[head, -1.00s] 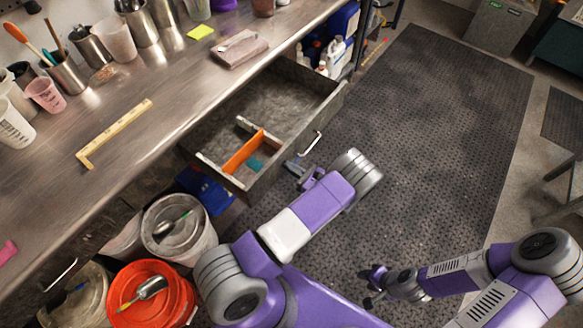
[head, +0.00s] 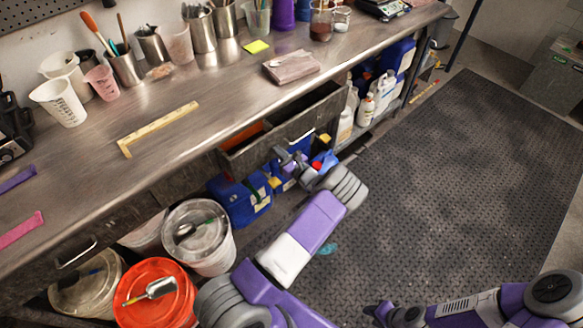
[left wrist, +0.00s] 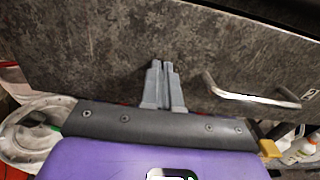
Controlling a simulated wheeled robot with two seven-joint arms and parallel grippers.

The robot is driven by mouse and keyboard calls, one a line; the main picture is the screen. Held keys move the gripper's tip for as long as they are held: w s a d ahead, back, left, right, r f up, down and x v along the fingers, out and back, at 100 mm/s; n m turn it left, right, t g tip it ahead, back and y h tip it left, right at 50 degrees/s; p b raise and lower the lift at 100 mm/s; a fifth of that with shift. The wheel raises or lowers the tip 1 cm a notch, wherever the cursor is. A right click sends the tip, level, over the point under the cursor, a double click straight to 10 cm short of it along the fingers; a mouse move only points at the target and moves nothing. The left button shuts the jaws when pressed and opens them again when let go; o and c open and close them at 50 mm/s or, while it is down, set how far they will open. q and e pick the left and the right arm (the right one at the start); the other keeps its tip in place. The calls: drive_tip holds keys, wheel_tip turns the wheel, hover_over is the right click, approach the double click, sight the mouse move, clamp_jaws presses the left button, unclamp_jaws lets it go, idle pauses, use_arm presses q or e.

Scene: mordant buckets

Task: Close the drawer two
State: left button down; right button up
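The drawer (head: 248,156) under the bench top is partly open, with a short stretch of its inside and an orange divider (head: 243,135) showing. My left gripper (head: 284,157) is at the drawer's front face. In the left wrist view its two fingers (left wrist: 163,66) are together and empty, pointing at the dark drawer front (left wrist: 90,50), touching it or very close. The metal handle (left wrist: 250,98) is to the right of the fingers, not held. My right gripper (head: 376,311) is low at the bottom edge, away from the drawer; its fingers are too unclear to read.
The bench top (head: 215,115) holds cups, tools and a yellow ruler. White bottles (head: 380,90) are on the lower shelf. The dark floor mat (head: 450,180) is mostly clear.

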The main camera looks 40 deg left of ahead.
use_arm(q)
drive_tip(key=b+x, duration=0.2)
drive_tip(key=x, duration=0.7)
drive_tip(key=shift+a, duration=0.4)
drive_tip(key=shift+a+r, duration=0.15)
drive_tip(key=shift+r, duration=0.05)
